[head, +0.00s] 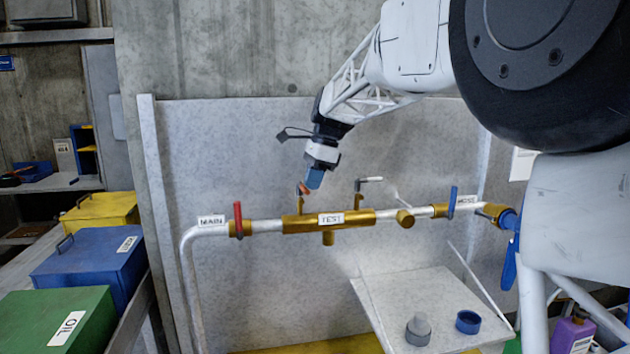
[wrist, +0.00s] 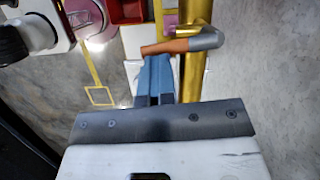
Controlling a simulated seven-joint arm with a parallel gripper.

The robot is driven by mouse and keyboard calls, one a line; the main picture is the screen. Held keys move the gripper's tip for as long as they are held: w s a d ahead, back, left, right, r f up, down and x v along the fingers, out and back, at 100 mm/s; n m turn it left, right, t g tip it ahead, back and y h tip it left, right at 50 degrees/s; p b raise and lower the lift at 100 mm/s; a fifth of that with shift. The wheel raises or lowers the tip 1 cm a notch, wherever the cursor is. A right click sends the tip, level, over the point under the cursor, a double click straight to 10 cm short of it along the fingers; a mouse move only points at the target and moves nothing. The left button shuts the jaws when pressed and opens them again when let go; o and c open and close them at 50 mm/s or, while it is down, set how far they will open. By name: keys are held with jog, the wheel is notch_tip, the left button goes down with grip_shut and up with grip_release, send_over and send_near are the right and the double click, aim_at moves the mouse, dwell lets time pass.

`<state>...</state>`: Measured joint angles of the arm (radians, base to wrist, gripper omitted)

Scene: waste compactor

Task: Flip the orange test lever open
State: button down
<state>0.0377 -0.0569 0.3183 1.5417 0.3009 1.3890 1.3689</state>
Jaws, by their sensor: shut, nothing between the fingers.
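The orange test lever (head: 303,188) stands at the left part of the brass test section (head: 300,224), beside the TEST label (head: 331,219). In the wrist view its orange handle (wrist: 168,47) runs left from a grey elbow (wrist: 205,41) near the brass pipe (wrist: 193,80). My gripper (head: 313,180) is just above and to the right of the lever in the head view. In the wrist view the blue fingers (wrist: 154,62) are shut and empty, with their tips right at the orange handle. I cannot tell whether they touch it.
Another grey-ended lever (head: 370,180) rises right of the test lever. A tilted shelf (head: 385,300) holds caps below. Coloured bins (head: 95,258) stand left.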

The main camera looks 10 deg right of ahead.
dwell(0.7)
jog(key=d+r, duration=0.6)
jog(key=r, duration=0.4)
jog(key=shift+w+d+r, duration=0.15)
jog(key=shift+w+d, duration=0.2)
jog(key=shift+w+d, duration=0.3)
jog(key=shift+d, duration=0.05)
